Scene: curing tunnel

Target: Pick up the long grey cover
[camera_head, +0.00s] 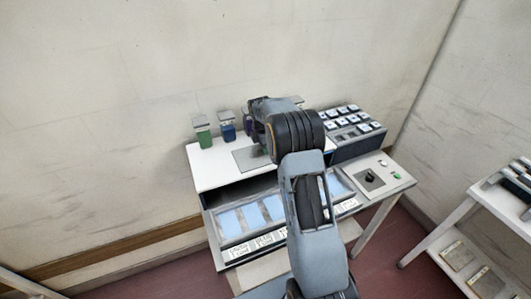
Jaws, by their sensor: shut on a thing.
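A flat grey piece (249,159), which looks like the long grey cover, shows on the white top of the workstation, partly hidden by my arm. My gripper (265,142) points down at the right end of this piece and is shut on it. My wrist and forearm hide the fingertips and the right side of the piece. I cannot tell whether it touches the top or is a little raised.
A keypad box (357,146) stands at the right. Lit panels (231,222) line the front. A white shelf rack (460,210) stands at the far right.

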